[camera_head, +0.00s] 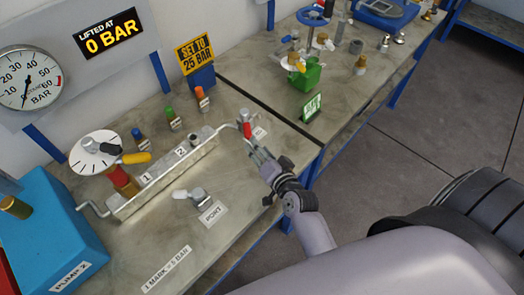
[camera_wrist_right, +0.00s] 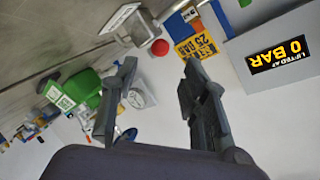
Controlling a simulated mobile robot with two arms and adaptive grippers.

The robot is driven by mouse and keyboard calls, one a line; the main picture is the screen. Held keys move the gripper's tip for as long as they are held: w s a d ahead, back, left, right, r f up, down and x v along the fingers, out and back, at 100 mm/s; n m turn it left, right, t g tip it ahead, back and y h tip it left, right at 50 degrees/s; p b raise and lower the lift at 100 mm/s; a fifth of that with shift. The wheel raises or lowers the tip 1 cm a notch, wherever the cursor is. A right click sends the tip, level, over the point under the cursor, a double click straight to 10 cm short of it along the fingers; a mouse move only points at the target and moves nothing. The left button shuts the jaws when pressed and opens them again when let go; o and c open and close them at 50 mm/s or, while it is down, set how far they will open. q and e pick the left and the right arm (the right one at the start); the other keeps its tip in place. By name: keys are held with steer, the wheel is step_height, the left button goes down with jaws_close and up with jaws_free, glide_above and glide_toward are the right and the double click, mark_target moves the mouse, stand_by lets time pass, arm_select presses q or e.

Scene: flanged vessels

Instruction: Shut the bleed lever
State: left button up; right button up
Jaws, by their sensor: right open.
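A small red-handled lever (camera_head: 247,131), which looks like the bleed lever, is at the right end of the long metal manifold block (camera_head: 165,180). A small label (camera_head: 260,133) lies beside it, too small to read. My right gripper (camera_head: 257,153) is open and empty just in front of the red handle. In the right wrist view, a round red end (camera_wrist_right: 159,47) shows beyond the gap between the fingers (camera_wrist_right: 158,78). I cannot tell whether a finger touches it. My left gripper is not in view.
A gauge (camera_head: 29,78), a "0 BAR" display (camera_head: 111,34) and a "SET TO 25 BAR" sign (camera_head: 196,55) stand behind. A blue pump (camera_head: 50,235) is at left. A port valve (camera_head: 197,196) sits in front of the block.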

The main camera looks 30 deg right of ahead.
steer(key=shift+s+r, duration=0.2)
steer(key=shift+s, duration=0.35)
